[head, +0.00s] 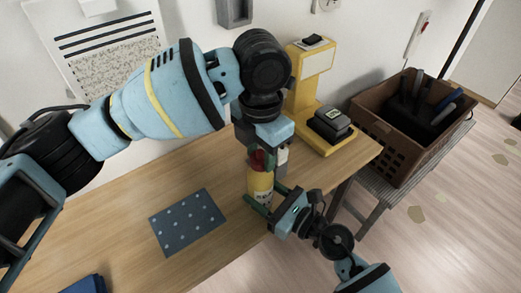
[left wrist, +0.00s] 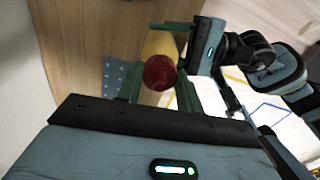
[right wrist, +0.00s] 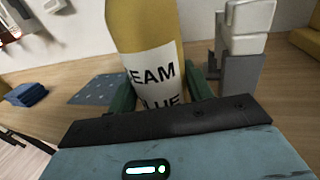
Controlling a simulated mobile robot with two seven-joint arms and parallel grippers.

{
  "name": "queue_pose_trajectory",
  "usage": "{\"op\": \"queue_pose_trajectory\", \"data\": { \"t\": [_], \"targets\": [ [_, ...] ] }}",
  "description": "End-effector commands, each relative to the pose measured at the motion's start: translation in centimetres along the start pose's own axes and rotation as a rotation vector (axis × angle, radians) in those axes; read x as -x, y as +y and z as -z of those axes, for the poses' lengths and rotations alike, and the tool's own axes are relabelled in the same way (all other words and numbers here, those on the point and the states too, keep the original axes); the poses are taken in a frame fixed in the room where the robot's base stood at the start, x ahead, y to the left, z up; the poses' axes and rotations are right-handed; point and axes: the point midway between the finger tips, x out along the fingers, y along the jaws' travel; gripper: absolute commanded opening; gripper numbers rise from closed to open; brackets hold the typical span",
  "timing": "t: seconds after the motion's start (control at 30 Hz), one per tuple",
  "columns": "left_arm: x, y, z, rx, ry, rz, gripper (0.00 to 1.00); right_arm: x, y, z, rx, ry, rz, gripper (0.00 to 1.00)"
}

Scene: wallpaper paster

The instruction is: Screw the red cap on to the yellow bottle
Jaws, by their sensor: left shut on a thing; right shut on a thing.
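The yellow bottle (head: 259,185), with a white label, stands upright near the table's front edge; it fills the middle of the right wrist view (right wrist: 143,25). My right gripper (head: 263,206) is shut around its lower body from the side. The red cap (head: 257,160) is at the bottle's top, between the fingers of my left gripper (left wrist: 159,88), which points down from above and is shut on it. In the left wrist view the cap (left wrist: 159,73) lines up with the bottle (left wrist: 160,45). The cap hides the bottle's mouth, so I cannot tell whether the threads engage.
A white and grey item (right wrist: 245,40) stands close behind the bottle. A dotted blue mat (head: 187,222) lies left on the wooden table (head: 120,240). A yellow stand (head: 342,143) with a dark device is at the back right. A brown crate (head: 382,145) sits beyond the table.

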Motion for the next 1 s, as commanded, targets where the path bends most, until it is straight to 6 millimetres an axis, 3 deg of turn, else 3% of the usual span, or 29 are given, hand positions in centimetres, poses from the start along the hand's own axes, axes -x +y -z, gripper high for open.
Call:
{"op": "queue_pose_trajectory", "data": {
  "t": [0.13,0.43,0.47,0.6,1.0],
  "targets": [
    [0.07,-0.08,-0.02,-0.090,-0.001,0.001,0.15,0.01,0.00,0.05,-0.001,0.001,0.000,0.00],
    [0.07,-0.10,-0.02,-0.100,-0.001,0.001,0.15,0.01,0.00,0.06,-0.001,0.001,0.000,0.00],
    [0.06,-0.10,-0.02,-0.100,-0.001,0.001,0.39,0.01,0.00,0.06,-0.001,0.001,0.000,0.00],
    [0.05,-0.08,-0.01,-0.099,-0.001,0.001,0.57,0.01,0.00,0.07,-0.001,0.001,0.000,0.00],
    [0.57,-0.04,-0.04,-0.097,-0.002,0.000,0.58,0.01,0.02,0.07,-0.001,0.001,0.000,0.00]
  ]
}}
